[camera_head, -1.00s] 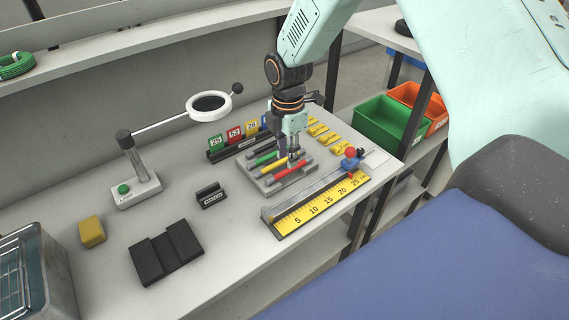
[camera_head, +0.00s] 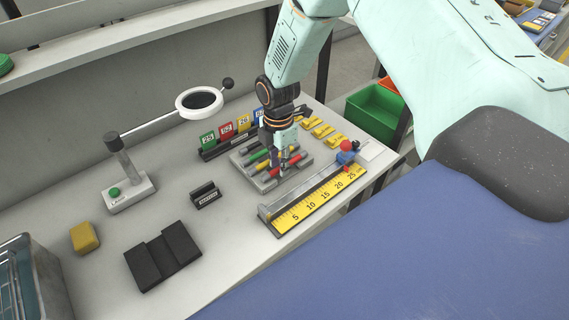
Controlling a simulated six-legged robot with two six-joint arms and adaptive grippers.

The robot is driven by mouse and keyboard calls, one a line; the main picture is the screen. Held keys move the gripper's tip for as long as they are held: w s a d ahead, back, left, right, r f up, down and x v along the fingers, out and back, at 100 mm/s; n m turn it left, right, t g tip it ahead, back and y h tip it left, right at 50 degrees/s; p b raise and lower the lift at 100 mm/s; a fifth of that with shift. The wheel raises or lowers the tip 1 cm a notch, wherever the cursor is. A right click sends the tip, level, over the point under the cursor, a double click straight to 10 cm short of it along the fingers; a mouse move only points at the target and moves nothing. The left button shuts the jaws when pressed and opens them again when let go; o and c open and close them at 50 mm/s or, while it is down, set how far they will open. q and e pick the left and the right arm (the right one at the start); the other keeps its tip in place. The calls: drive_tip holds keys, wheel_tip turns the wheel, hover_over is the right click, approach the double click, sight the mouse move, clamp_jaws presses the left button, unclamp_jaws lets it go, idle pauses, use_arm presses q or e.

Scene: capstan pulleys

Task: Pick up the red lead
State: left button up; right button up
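The red lead (camera_head: 262,166) lies in a grey slotted tray (camera_head: 238,160) on the bench, slanting up to the right. My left gripper is out of view.
A yellow ruler fixture (camera_head: 315,205) with a red-knobbed slider stands just right of the tray. Numbered cards (camera_head: 226,131) stand behind it, and yellow clips (camera_head: 322,131) lie beyond. A magnifier lamp (camera_head: 130,180), black block (camera_head: 162,256) and yellow block (camera_head: 85,237) are left.

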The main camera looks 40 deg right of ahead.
drive_tip(key=shift+w+f, duration=0.1)
drive_tip(key=shift+f, duration=0.25)
drive_tip(key=shift+s+a+r, duration=0.1)
drive_tip(key=shift+s+r, duration=0.1)
drive_tip(key=shift+c, duration=0.4)
drive_tip(key=shift+s+r, duration=0.1)
drive_tip(key=shift+c, duration=0.7)
drive_tip(key=shift+w+f, duration=0.25)
clamp_jaws()
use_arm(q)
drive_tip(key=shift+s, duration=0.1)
use_arm(e)
drive_tip(key=shift+s+r, duration=0.15)
